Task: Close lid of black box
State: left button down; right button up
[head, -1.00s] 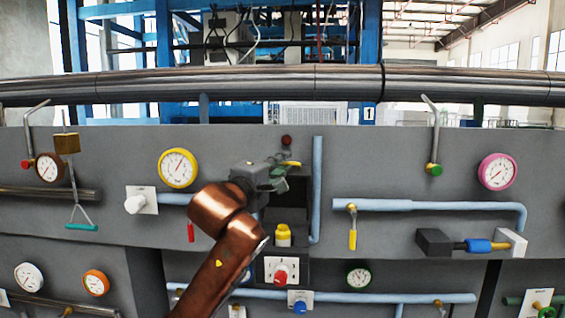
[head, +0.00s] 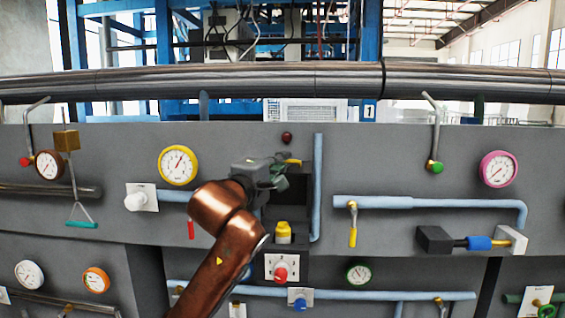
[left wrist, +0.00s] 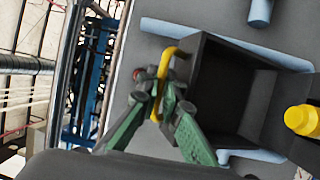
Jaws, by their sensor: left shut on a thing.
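The black box (head: 299,205) is fixed to the grey panel and also shows in the left wrist view (left wrist: 225,85), where its dark hollow inside is visible. A yellow handle (head: 292,161) is at its upper edge; in the left wrist view the handle (left wrist: 179,52) is a bent yellow bar. My left gripper (head: 279,172) is at the top of the box, its green fingers (left wrist: 158,86) shut on the yellow handle. The lid stands open, but the arm and fingers hide part of it. My right gripper is in neither view.
A yellow button (head: 283,233) sits just below the box opening. A blue pipe (head: 318,190) runs close along the box's right side. A yellow gauge (head: 178,165) and a red-handled valve (head: 191,229) are to the left. A dark red knob (head: 287,138) is above.

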pick_arm(q)
jog(key=s+f+m+t+h+b, duration=0.4)
jog(key=s+f+b, duration=0.3)
jog(key=b, duration=1)
jog(key=shift+f+m+t+h, duration=0.35)
jog(key=shift+f+h, duration=0.25)
jog(key=shift+f, duration=0.75)
jog(key=shift+s, duration=0.1)
jog(key=c, duration=2.4)
grip_release()
